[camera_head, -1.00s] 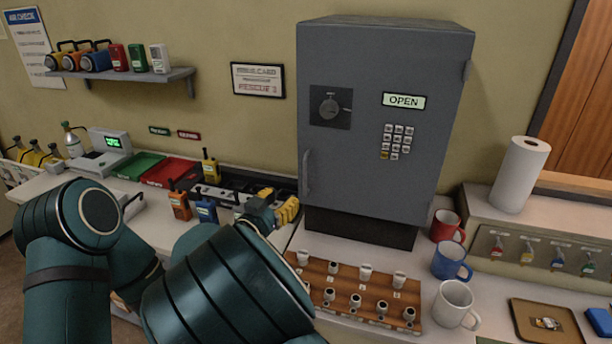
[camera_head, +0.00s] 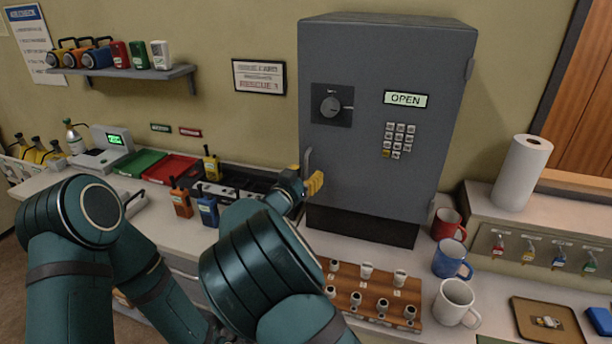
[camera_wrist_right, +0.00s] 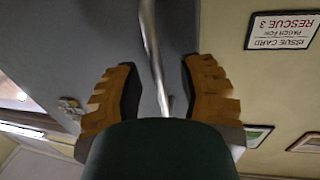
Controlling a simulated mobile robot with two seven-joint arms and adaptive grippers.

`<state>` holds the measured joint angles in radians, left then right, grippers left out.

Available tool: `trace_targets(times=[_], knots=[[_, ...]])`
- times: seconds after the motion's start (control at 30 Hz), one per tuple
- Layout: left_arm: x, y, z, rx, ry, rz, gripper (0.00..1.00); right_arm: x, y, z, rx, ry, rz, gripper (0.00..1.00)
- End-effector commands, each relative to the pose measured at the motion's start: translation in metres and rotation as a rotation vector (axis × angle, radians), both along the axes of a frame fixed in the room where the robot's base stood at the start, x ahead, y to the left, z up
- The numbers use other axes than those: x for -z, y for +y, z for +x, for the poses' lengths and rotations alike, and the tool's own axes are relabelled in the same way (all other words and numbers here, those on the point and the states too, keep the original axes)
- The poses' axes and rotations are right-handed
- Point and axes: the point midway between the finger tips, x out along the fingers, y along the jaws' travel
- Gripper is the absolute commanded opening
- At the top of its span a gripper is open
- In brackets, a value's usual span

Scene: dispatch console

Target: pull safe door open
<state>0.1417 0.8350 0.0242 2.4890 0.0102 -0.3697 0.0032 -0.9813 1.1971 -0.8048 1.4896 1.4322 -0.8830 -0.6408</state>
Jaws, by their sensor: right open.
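The grey safe (camera_head: 385,130) stands on the counter against the wall. Its door faces me and looks closed, with a dial (camera_head: 331,106), a keypad and a lit sign reading OPEN. The curved vertical door handle (camera_head: 307,160) is on the door's left side. My right gripper (camera_head: 311,180) is at the lower part of the handle. In the right wrist view, the handle bar (camera_wrist_right: 155,60) runs between the two open yellow fingers (camera_wrist_right: 160,92), with a gap on each side. The gripper covers the handle's lower end in the head view. My left gripper is not in view.
A wooden rack (camera_head: 375,295) of small pieces lies in front of the safe. Red, blue and white mugs (camera_head: 455,302) stand to its right. Radios (camera_head: 207,210) and red and green trays (camera_head: 170,168) are on the left counter.

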Motion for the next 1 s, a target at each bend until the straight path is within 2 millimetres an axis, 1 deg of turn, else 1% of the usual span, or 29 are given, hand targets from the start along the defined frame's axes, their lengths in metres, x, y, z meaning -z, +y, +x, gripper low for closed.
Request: trace_targets(times=[0.03,0.07,0.1,0.13,0.17,0.47,0.63,0.77,0.87,1.0], knots=[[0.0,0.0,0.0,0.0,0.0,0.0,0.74,0.0,0.0,0.0,0.0,0.0,0.0,0.42],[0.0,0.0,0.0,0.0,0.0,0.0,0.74,0.0,0.0,0.0,0.0,0.0,0.0,0.31],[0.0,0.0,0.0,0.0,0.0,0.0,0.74,0.0,0.0,0.0,0.0,0.0,0.0,0.17],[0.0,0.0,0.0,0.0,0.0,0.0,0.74,0.0,0.0,0.0,0.0,0.0,0.0,0.07],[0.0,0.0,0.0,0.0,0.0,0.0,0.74,0.0,0.0,0.0,0.0,0.0,0.0,0.0],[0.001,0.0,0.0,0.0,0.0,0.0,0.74,0.0,0.0,-0.002,-0.004,0.001,0.0,0.0],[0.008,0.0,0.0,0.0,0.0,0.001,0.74,0.001,0.002,-0.011,-0.032,0.001,0.001,0.0],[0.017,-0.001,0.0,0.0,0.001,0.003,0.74,0.003,0.004,-0.026,-0.076,0.003,0.001,0.0],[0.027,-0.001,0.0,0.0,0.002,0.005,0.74,0.003,0.006,-0.042,-0.126,0.002,0.002,0.0],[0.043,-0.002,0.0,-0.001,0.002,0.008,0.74,0.004,0.007,-0.068,-0.211,0.003,0.005,0.0]])
